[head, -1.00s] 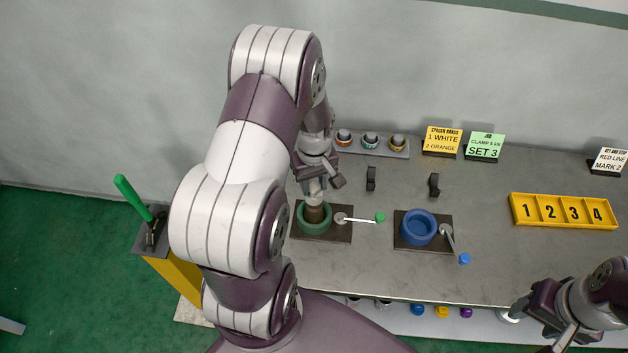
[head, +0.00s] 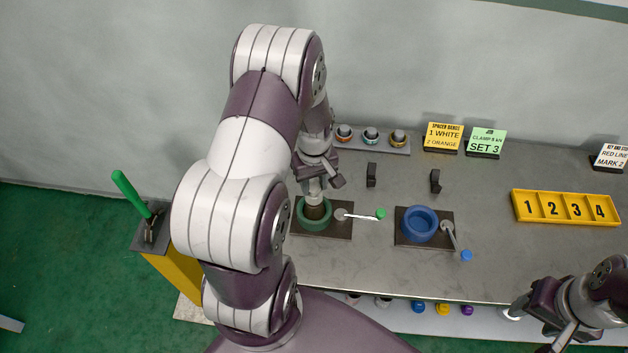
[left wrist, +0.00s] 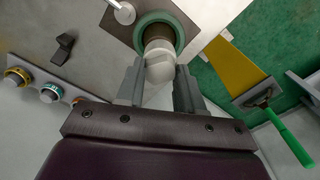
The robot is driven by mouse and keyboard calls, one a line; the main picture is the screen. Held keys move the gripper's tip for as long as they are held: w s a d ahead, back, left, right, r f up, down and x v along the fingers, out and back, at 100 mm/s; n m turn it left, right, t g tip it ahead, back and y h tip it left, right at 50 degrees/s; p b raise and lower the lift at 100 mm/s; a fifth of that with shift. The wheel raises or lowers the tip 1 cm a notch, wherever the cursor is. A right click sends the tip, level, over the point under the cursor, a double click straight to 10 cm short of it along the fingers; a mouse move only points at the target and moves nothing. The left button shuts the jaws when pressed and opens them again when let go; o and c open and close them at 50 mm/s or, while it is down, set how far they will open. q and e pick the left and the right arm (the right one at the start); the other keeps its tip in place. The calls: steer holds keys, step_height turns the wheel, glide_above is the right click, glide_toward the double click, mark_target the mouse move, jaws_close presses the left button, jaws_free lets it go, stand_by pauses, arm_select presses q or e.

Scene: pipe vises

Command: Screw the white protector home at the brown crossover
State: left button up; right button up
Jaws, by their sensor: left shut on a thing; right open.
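The brown crossover (head: 317,212) stands upright in the green ring vise (head: 327,222); it also shows in the left wrist view (left wrist: 157,34). The white protector (left wrist: 160,62) sits at the crossover's top end, between the fingers of my left gripper (left wrist: 160,90). My left gripper, above the green vise in the head view (head: 315,187), is shut on the protector. I cannot tell how far the protector's thread is engaged. My right gripper (head: 520,318) is open and empty at the front right, beside the table's front edge.
A blue ring vise (head: 419,224) stands empty to the right, with a blue-tipped handle. The green vise's handle (head: 362,216) points right. Behind are a rack of rings (head: 371,143) and two dark stands. A yellow numbered tray (head: 566,208) lies at right.

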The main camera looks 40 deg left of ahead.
mark_target(314, 187)
stand_by(0.3)
arm_select(q)
steer(key=shift+w+f, duration=0.1)
steer(key=shift+f, duration=0.4)
stand_by(0.4)
steer(key=o, duration=1.1)
step_height(314, 187, up, 13)
steer(key=b, duration=0.2)
steer(key=s+d+m, duration=0.3)
steer(key=d+m, duration=0.2)
steer(key=d, duration=0.1)
steer(key=s+d+f+m+t, duration=0.1)
steer(key=s+d+m, duration=0.3)
steer(key=d+m, duration=0.2)
steer(key=shift+d+f+m, duration=0.25)
steer(key=shift+d+m, duration=0.05)
